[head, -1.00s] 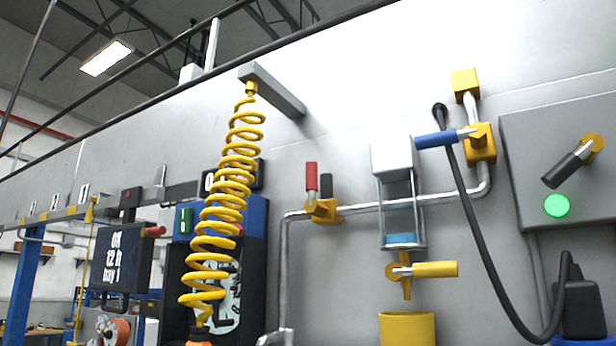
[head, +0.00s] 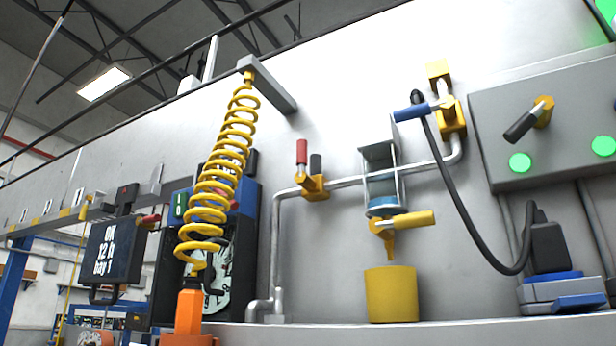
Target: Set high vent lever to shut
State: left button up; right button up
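A yellow-handled lever (head: 407,219) lies roughly level under the clear sight glass (head: 382,178). Neither of my grippers shows in the head view.
A grey box (head: 560,110) with a black-handled lever (head: 524,124) and green lights (head: 520,163) is at right. A black cable (head: 468,240) hangs in front of the wall. A yellow coiled hose (head: 213,190) hangs at left. A yellow cup (head: 391,293) stands on the ledge (head: 330,336).

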aim_at(302, 153)
jog(key=k+j+z, duration=0.35)
jog(key=j, duration=0.2)
jog(key=k+j+z, duration=0.35)
jog(key=j, duration=0.15)
jog(key=k+j+z, duration=0.35)
jog(key=k+j, duration=0.05)
jog(key=k, duration=0.05)
